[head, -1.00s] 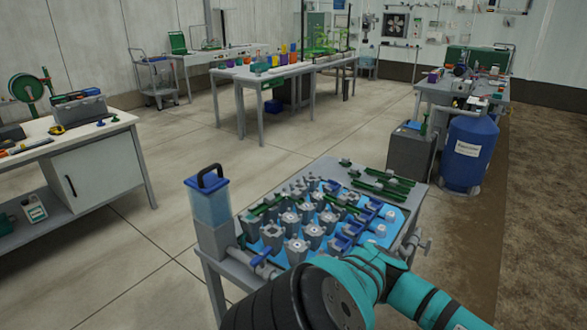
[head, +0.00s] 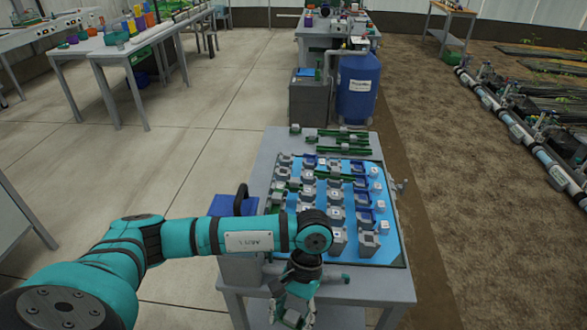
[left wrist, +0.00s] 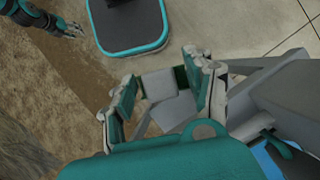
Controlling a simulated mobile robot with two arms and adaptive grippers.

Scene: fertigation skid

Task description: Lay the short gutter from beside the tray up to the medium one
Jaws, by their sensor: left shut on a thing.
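My left gripper (head: 292,300) is over the front edge of the grey table, in front of the blue tray (head: 402,258). In the left wrist view its two fingers (left wrist: 163,98) are shut on a piece with a grey block and a bit of dark green, which looks like the short gutter (left wrist: 170,112). Green gutters with grey blocks (head: 343,150) lie at the table's far end, behind the tray; I cannot tell which is the medium one. My right gripper (left wrist: 70,30) shows small in the left wrist view's upper left; its opening is unclear.
The tray holds several grey and blue fittings. A blue-topped container (head: 240,203) stands at the table's left edge, partly behind my left arm. A blue barrel (head: 357,88) and a grey box (head: 313,100) stand beyond the table. Open floor lies to the left.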

